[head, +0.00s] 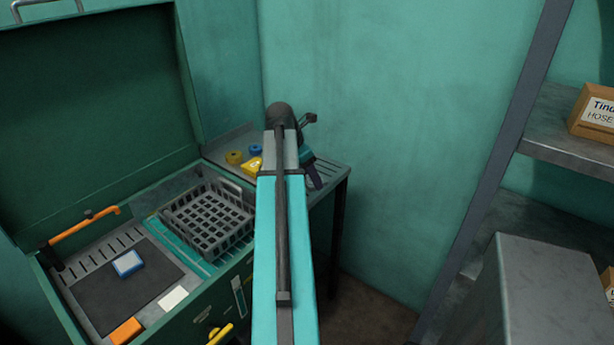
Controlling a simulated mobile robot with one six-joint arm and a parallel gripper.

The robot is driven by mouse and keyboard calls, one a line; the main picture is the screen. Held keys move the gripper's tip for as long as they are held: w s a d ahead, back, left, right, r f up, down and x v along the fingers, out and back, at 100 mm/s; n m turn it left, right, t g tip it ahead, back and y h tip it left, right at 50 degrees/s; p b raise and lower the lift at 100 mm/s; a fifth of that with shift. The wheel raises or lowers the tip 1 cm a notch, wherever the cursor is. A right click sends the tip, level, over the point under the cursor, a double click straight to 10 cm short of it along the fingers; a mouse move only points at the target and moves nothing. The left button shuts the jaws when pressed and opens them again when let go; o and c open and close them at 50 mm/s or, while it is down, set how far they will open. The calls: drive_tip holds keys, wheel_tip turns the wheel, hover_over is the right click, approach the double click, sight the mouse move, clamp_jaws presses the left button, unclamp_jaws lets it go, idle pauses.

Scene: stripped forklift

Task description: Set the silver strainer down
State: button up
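I cannot make out a silver strainer in the head view. My teal and grey arm rises through the middle of the picture and covers part of the bench behind it. Small dark, teal and purple parts show just right of the arm's far end, above the bench. I cannot tell which of them belong to my gripper, whether its fingers are open or shut, or whether it holds anything.
A grey slotted basket (207,222) sits in an open green chest (95,130). A blue-and-white block (128,263) lies on the chest's dark mat (112,290). Yellow (234,157) and blue (256,149) rings lie on the slotted bench (332,173). Metal shelving (572,150) stands right.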

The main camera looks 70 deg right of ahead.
drive_tip(key=p, duration=0.4)
hover_over(319, 169)
drive_tip(key=w+a, duration=0.1)
drive_tip(key=shift+f, duration=0.7)
drive_tip(key=shift+f, duration=0.15)
drive_tip(key=shift+f+p, duration=0.6)
drive_tip(key=shift+f, duration=1.05)
drive_tip(key=shift+f, duration=0.1)
drive_tip(key=o, duration=1.2)
drive_tip(key=shift+b+v, duration=1.25)
drive_tip(key=shift+v, duration=4.85)
